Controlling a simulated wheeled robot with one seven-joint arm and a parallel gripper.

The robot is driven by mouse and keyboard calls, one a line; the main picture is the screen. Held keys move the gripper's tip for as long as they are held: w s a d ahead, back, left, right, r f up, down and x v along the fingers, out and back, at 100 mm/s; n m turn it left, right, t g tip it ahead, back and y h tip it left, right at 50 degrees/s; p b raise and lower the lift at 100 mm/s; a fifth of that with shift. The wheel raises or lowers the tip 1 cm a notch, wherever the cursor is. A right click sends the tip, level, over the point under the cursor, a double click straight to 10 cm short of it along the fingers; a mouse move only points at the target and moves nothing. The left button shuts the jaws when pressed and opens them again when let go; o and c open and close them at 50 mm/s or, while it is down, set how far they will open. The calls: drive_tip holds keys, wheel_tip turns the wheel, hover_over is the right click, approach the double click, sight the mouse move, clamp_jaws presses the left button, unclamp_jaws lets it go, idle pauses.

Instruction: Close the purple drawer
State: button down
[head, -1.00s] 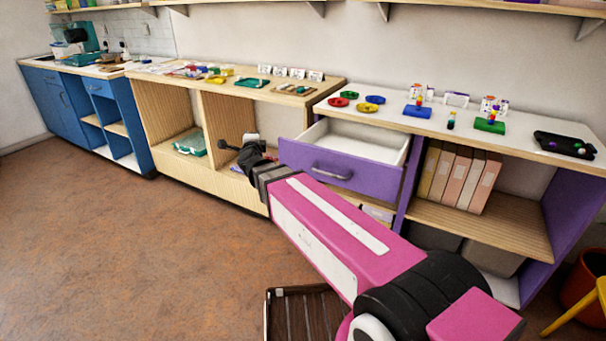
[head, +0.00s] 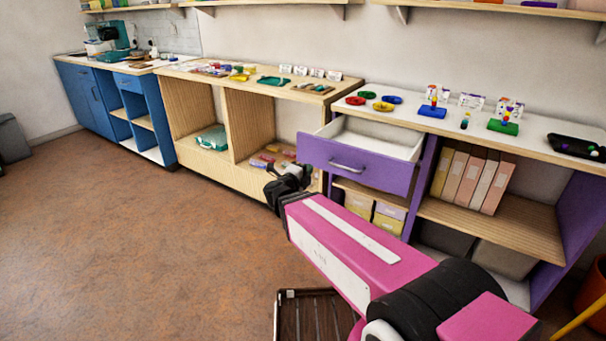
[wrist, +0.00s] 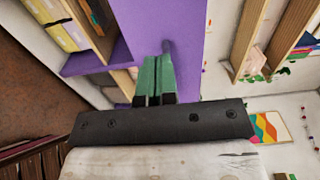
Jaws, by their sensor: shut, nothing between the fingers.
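The purple drawer (head: 358,165) is pulled out of the purple cabinet under the right part of the counter. Its white inside (head: 378,139) is open to view and looks empty. A grey bar handle (head: 347,168) is on its front. My gripper (head: 277,172) is just left of the drawer front and a little below the handle's height in the head view. The wrist view shows the green fingers (wrist: 155,78) shut together and empty, with the purple drawer front (wrist: 165,25) beyond them. I cannot tell whether they touch it.
Yellow boxes (head: 389,217) stand in the compartment below the drawer. Coloured dishes and bead stands (head: 433,109) are on the countertop. Wooden open cabinets (head: 248,130) stand to the left.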

sight(323, 156)
drive_tip(key=x, duration=0.9)
drive_tip(key=shift+w, duration=0.1)
drive_tip(key=x, duration=2.9)
drive_tip(key=shift+w+d, duration=0.15)
drive_tip(key=shift+w, duration=0.05)
drive_tip(key=shift+w, duration=0.1)
